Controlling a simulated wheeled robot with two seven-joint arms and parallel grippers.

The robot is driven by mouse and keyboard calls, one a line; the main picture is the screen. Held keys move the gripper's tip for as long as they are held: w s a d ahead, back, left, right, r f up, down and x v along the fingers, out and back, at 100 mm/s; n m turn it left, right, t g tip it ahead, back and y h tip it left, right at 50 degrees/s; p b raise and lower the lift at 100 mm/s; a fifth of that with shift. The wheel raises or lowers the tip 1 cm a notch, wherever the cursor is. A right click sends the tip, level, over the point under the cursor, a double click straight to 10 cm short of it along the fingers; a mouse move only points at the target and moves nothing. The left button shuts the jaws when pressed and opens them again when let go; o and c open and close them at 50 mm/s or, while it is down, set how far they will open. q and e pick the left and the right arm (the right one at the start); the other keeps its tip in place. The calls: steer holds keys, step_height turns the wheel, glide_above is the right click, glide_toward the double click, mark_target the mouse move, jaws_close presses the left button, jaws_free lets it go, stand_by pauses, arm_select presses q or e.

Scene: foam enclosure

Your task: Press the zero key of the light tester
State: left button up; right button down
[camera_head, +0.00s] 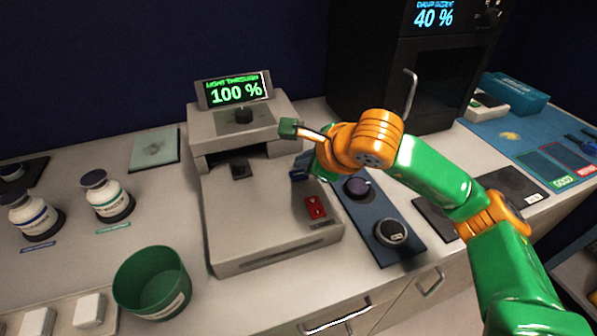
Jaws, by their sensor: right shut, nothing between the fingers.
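The light tester (265,215) is a grey machine on the bench, and its green display (235,90) reads 100 %. A red key (316,207) with a small pale mark sits on its front deck, towards the right; the mark is too small to read. My right gripper (299,170) is shut and empty, pointing down at the right side of the tester, above and behind the red key. It looks apart from the key; its height over the deck is hard to tell. My left gripper is not in view.
A dark blue tray (375,225) with round dark pieces lies right of the tester. A green tub (152,282) stands at its front left, with white bottles (107,195) farther left. A black cabinet (440,75) stands behind my right arm.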

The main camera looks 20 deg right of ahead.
mark_target(303, 177)
steer(key=shift+r+p, duration=1.7)
steer(key=shift+r, duration=0.85)
